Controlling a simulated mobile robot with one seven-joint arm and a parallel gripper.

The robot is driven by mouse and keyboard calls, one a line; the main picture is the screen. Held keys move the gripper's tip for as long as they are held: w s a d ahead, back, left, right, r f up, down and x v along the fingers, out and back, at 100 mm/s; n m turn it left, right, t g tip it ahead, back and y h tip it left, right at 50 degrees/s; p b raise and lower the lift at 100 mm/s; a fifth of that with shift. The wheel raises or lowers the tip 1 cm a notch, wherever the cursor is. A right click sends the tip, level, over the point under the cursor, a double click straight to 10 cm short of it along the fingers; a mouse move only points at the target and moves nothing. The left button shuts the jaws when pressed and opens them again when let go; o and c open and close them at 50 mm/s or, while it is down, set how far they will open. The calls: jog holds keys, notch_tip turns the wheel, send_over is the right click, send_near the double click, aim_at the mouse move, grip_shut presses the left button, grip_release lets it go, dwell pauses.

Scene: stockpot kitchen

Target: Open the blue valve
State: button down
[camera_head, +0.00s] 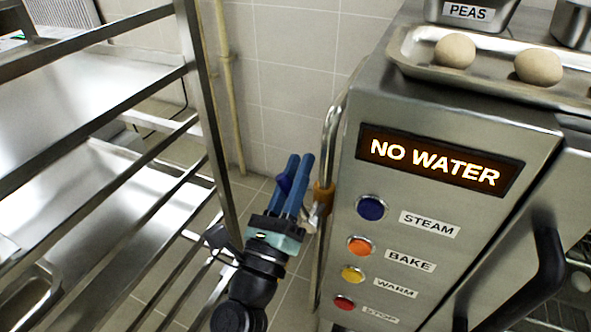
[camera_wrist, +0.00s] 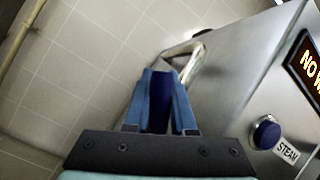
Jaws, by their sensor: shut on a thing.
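The blue valve's dark blue handle (camera_head: 284,183) sits between the two lighter blue fingers of my gripper (camera_head: 300,160), left of the steel oven. In the wrist view the handle (camera_wrist: 158,102) fills the space between the fingers (camera_wrist: 162,72), which are shut on it. The fingers hide much of the handle. A brass-coloured fitting (camera_head: 323,193) shows just right of the fingers on the steel pipe (camera_head: 331,135) along the oven's side. The oven's display (camera_head: 440,160) reads "NO WATER".
The oven front has a blue STEAM button (camera_head: 371,208), with orange, yellow and red buttons below it. A tray (camera_head: 490,80) with dough balls lies on top. A steel rack (camera_head: 100,190) stands close on the left. Tiled floor shows between rack and oven.

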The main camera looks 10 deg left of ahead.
jog(key=c, duration=0.8)
grip_release()
jog(key=shift+o, duration=0.2)
jog(key=v, duration=1.3)
jog(key=shift+p, duration=0.4)
jog(key=shift+c, duration=0.3)
